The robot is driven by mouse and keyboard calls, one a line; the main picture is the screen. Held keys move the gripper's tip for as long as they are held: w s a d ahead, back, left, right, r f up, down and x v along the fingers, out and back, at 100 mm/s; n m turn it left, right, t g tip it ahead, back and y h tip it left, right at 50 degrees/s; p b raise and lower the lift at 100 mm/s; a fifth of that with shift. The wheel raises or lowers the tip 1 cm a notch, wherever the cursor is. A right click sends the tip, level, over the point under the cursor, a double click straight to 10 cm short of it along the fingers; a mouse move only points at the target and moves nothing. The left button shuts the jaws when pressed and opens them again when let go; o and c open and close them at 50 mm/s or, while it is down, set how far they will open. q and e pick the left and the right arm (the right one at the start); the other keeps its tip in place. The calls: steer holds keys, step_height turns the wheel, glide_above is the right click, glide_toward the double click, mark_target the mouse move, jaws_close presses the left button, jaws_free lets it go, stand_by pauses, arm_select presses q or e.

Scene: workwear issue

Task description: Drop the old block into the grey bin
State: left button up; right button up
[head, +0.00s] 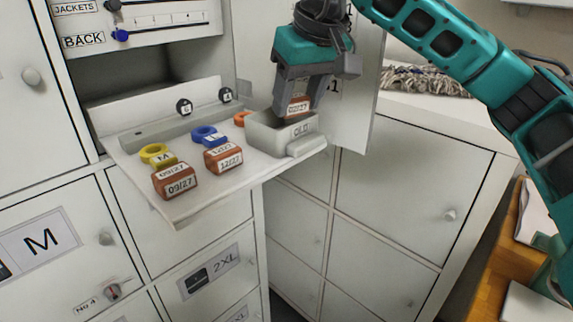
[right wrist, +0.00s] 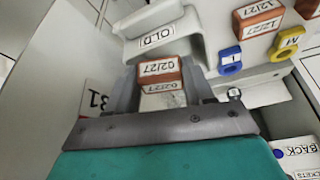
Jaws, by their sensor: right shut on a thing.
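My right gripper (head: 298,108) is shut on a brown-orange block (head: 299,106) with a white 02/27 label. The block also shows between the fingers in the right wrist view (right wrist: 160,72). The small grey bin (head: 267,138), labelled OLD, stands at the right end of the pulled-out white shelf. In the head view the held block appears just above the bin's opening, towards its back right. The bin also shows just beyond the block in the right wrist view (right wrist: 192,42). The bin's inside is mostly hidden. My left gripper is not in view.
Blocks labelled 09/27 (head: 175,181) and 12/27 (head: 223,157) sit on the shelf (head: 205,189) left of the bin. Yellow (head: 157,154), blue (head: 209,135) and orange (head: 242,118) rings lie behind them. An open white door panel (head: 358,110) stands close behind the gripper.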

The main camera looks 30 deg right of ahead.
steer(key=o, duration=1.1)
steer(key=shift+r, duration=0.1)
steer(key=p+v, duration=0.1)
steer(key=v, duration=1.1)
steer(key=shift+s+r+p, duration=0.15)
steer(key=shift+r+p, duration=0.15)
steer(key=shift+r, duration=0.1)
steer(key=shift+f, duration=0.1)
